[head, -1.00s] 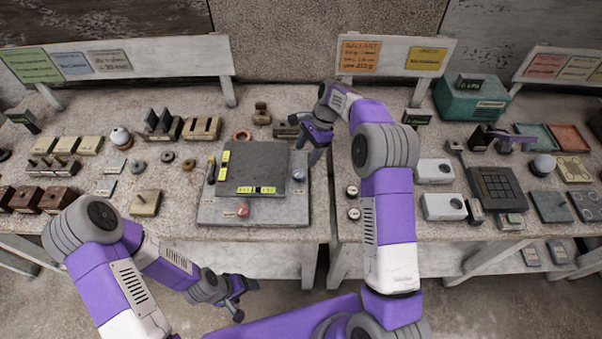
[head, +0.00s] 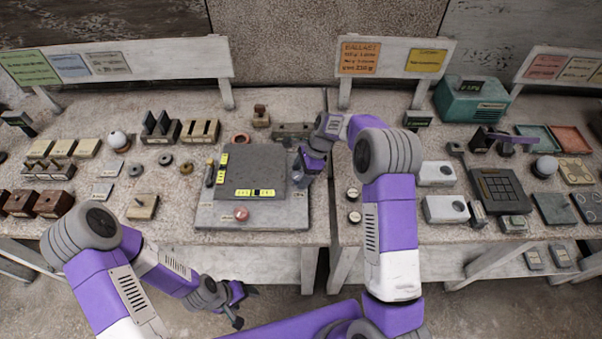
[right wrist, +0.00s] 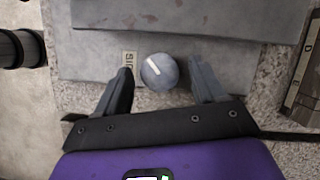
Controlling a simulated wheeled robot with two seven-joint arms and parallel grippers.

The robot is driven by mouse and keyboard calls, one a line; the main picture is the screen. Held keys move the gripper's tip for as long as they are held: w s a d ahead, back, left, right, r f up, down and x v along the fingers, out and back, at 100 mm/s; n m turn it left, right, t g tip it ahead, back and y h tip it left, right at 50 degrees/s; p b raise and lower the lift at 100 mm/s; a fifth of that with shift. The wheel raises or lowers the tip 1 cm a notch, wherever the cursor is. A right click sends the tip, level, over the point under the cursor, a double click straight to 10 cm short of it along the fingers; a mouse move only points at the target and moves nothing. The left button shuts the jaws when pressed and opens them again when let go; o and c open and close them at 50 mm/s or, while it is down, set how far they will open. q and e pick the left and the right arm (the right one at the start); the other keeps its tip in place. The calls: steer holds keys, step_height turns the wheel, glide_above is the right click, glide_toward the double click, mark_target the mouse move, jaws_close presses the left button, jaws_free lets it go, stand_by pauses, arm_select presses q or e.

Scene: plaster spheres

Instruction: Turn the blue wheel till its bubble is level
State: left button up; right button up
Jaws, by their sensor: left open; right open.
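The blue wheel (right wrist: 165,80) is a grey-blue round knob with a white line. In the right wrist view it sits on the grey stand between my right gripper's open fingers (right wrist: 161,88), with gaps on both sides. In the head view my right gripper (head: 306,170) is over the stand's right edge and largely hides the wheel. The dark tilting plate (head: 252,165) carries yellow vials, one along its left side (head: 222,166) and one along its front (head: 255,193); the bubbles are too small to read. A red wheel (head: 241,214) is at the front. My left gripper (head: 243,306) is open and empty, low before the table.
The stand's grey base (head: 215,218) lies on the stone table. A bottle-like tool (head: 210,173) is at its left. A grey block (head: 292,130) lies behind it, and two small round pieces (head: 354,205) lie right of it. Several blocks and weights fill the left.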

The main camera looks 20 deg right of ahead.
steer(key=c, duration=1.1)
steer(key=shift+o, duration=0.2)
steer(key=shift+n, duration=0.3)
steer(key=shift+w+n+g+p, duration=0.1)
steer(key=shift+n+g+p, duration=0.3)
steer(key=shift+n+p, duration=0.15)
steer(key=n, duration=0.2)
steer(key=shift+w+n+g+p, duration=0.1)
steer(key=shift+n+g+p, duration=0.2)
steer(key=shift+n+g, duration=0.1)
steer(key=n, duration=0.2)
steer(key=n+g+h, duration=0.1)
steer(key=n, duration=0.1)
steer(key=shift+w+a+n+g, duration=0.15)
steer(key=shift+n+g, duration=0.1)
steer(key=shift+g, duration=0.05)
